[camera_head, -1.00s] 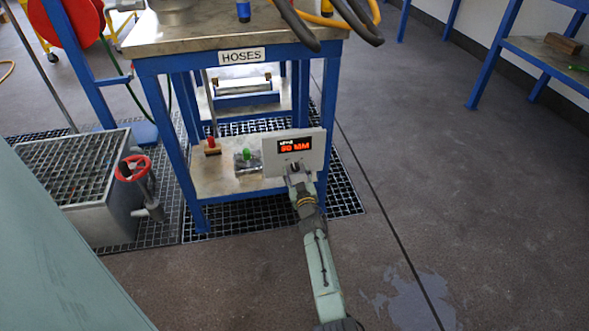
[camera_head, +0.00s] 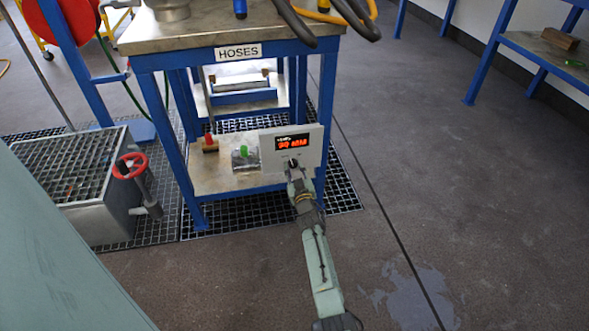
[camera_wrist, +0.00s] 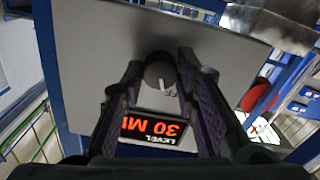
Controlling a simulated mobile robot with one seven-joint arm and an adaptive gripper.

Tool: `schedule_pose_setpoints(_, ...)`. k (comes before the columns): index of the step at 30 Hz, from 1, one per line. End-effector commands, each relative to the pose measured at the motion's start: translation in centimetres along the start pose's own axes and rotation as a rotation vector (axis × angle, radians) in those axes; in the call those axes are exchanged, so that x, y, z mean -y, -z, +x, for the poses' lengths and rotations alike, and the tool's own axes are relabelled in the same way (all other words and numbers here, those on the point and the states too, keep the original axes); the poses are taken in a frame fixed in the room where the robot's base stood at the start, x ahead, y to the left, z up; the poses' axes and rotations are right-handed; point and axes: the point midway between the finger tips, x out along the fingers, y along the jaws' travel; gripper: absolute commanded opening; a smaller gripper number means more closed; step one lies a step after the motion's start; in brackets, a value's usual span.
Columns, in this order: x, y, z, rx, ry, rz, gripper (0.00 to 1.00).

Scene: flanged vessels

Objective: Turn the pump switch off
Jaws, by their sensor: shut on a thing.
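The pump switch is a dark round knob (camera_head: 292,161) with a white pointer mark on a grey control panel (camera_head: 313,145). Its red-lit display (camera_head: 294,143) is above the knob. In the wrist view the knob (camera_wrist: 160,72) sits between the fingertips, and the display (camera_wrist: 155,129) appears upside down, reading "LEVEL 30 M" with its end cut off. My gripper (camera_head: 293,174) reaches the panel from below and in front. In the wrist view my gripper (camera_wrist: 160,68) is shut on the knob, with a finger at either side. The knob's sides are partly hidden by the fingers.
The panel is at the front right of a blue-framed bench (camera_head: 180,42) labelled HOSES, with black hoses hanging above. A red handwheel valve (camera_head: 130,166) stands left. Red-handled and green-handled items lie on the lower shelf. Open floor (camera_head: 430,190) lies to the right.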

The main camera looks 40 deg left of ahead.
Motion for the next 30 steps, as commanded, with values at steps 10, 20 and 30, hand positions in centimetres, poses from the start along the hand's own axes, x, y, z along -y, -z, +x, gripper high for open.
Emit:
schedule_pose_setpoints(10,0.02,-0.17,0.01,0.0,0.0,-0.275,0.0)
schedule_pose_setpoints(20,-0.02,-0.02,0.02,0.001,0.0,-0.309,0.28)
schedule_pose_setpoints(30,-0.01,0.0,0.01,0.0,0.0,-0.306,0.48)
